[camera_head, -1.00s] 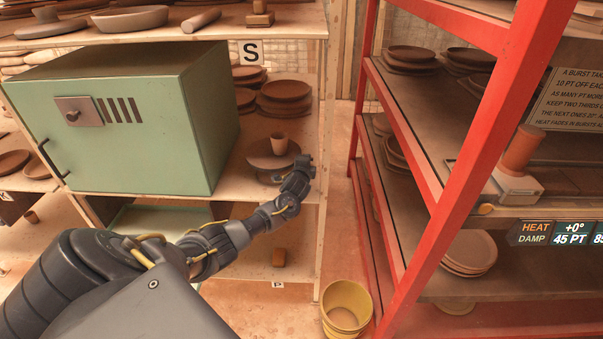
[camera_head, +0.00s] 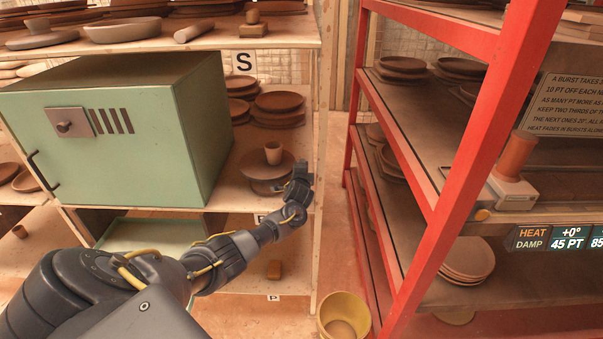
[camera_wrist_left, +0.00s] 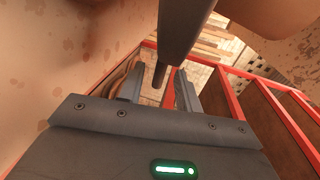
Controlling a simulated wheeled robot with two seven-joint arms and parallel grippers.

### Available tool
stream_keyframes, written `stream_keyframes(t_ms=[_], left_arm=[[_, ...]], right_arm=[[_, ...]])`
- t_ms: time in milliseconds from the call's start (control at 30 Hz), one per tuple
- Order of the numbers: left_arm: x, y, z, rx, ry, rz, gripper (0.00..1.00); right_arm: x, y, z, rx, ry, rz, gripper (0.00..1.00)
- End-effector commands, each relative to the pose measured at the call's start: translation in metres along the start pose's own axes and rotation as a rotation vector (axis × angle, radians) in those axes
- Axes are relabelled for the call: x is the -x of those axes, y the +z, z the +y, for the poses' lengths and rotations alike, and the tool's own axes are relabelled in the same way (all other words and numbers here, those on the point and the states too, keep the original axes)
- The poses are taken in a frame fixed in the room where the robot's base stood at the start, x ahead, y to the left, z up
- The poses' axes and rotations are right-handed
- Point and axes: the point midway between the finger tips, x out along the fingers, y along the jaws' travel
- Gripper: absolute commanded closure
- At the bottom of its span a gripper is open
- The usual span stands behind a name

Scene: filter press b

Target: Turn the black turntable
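No plainly black turntable shows. In the head view a round brown disc (camera_head: 262,168) with a small clay cup (camera_head: 273,153) on it lies on the middle shelf, right of the green cabinet. A second flat round piece (camera_head: 264,187) shows under it, partly hidden by my left gripper. My left gripper (camera_head: 301,170) is at the right edge of the disc; I cannot tell whether it touches. In the left wrist view the two fingers (camera_wrist_left: 158,92) stand apart with a gap between. A dark bar (camera_wrist_left: 184,35) hangs from the top there; I cannot tell what it is. My right gripper is not in view.
The green cabinet (camera_head: 120,130) stands left of the disc. Stacked clay plates (camera_head: 279,108) lie behind it. A shelf post (camera_head: 324,150) rises close to the right, then a red rack (camera_head: 455,140). A yellow bucket (camera_head: 343,317) stands on the floor below.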

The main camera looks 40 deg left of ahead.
Motion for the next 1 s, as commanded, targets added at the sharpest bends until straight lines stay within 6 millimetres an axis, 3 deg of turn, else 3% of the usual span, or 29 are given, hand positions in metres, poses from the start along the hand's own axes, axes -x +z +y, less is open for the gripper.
stream_keyframes(t_ms=[167, 600, 800, 1000], left_arm=[[0.017, 0.000, 0.001, -0.001, -0.001, 0.002, 0.66], [0.090, 0.000, 0.001, 0.001, 0.001, 0.001, 0.66], [0.105, 0.001, 0.001, 0.000, 0.002, -0.001, 0.66], [0.106, 0.001, 0.001, -0.001, 0.002, -0.001, 0.66]], right_arm=[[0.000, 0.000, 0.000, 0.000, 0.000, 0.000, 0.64], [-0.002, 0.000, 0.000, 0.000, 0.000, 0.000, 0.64], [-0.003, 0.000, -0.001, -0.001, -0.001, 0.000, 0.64], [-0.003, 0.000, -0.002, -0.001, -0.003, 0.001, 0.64]])
